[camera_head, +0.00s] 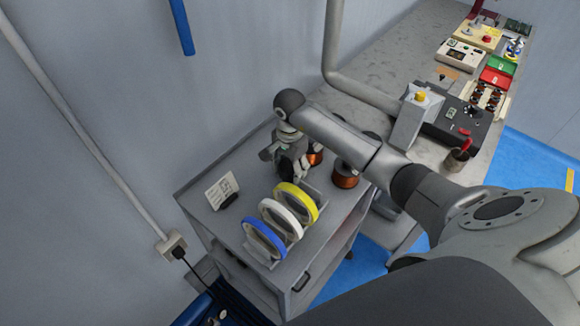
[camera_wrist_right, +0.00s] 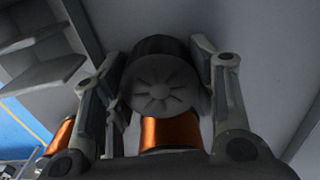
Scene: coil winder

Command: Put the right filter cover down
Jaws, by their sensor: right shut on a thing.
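My right gripper (camera_head: 284,156) is above the back part of the grey cart top, at the end of the arm that reaches in from the right. In the right wrist view its two fingers (camera_wrist_right: 162,70) are closed on the sides of the filter cover (camera_wrist_right: 160,88), a dark round part with a radial pattern on its face. In the head view the cover (camera_head: 287,167) shows only as a small dark shape at the gripper, partly hidden. I cannot tell whether it touches the cart. My left gripper is not in view.
Copper coils (camera_head: 345,174) stand on the cart (camera_head: 231,228) just right of the gripper. Blue (camera_head: 264,237), white (camera_head: 281,219) and yellow (camera_head: 298,201) rings stand in front. A white card (camera_head: 221,191) is at the left. A workbench (camera_head: 372,78) with devices lies beyond.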

